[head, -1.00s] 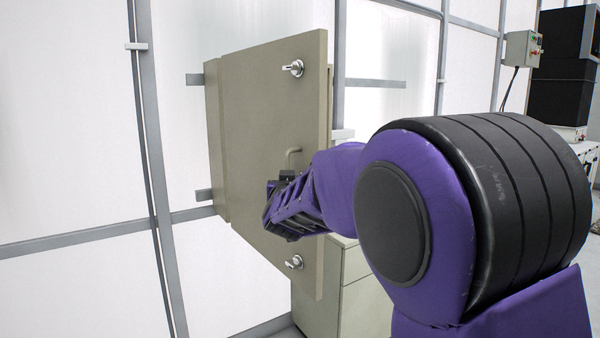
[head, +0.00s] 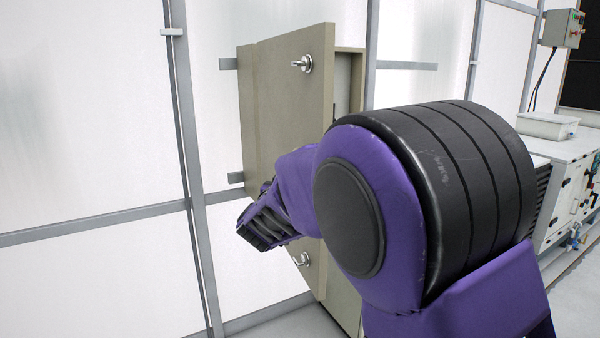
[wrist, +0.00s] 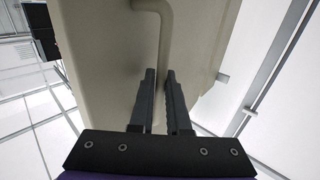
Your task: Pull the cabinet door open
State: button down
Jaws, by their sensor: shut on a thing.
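The cabinet door (head: 290,110) is a beige panel with a silver latch near its top (head: 302,64) and another near its bottom (head: 302,258). It stands ajar, swung out from the beige cabinet body (head: 349,75) on the wall. Part of the opening shows to the right of the door's edge. In the wrist view the door handle (wrist: 166,30), a beige bent bar, runs down between the fingers of my gripper (wrist: 161,76). My gripper is shut on the handle. In the head view my arm hides the handle and fingertips.
White wall panels with grey frame bars (head: 188,130) stand behind and left of the cabinet. A white machine bench (head: 572,185) stands at the right. A small control box (head: 561,29) hangs at the upper right. Floor beneath the door is partly visible.

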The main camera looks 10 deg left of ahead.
jog(key=shift+r, duration=0.2)
jog(key=c, duration=0.9)
grip_release()
jog(key=shift+f, duration=0.15)
jog(key=shift+s, duration=0.1)
jog(key=s, duration=0.5)
jog(key=s+a, duration=0.1)
jog(key=s, duration=1.1)
jog(key=shift+a, duration=0.25)
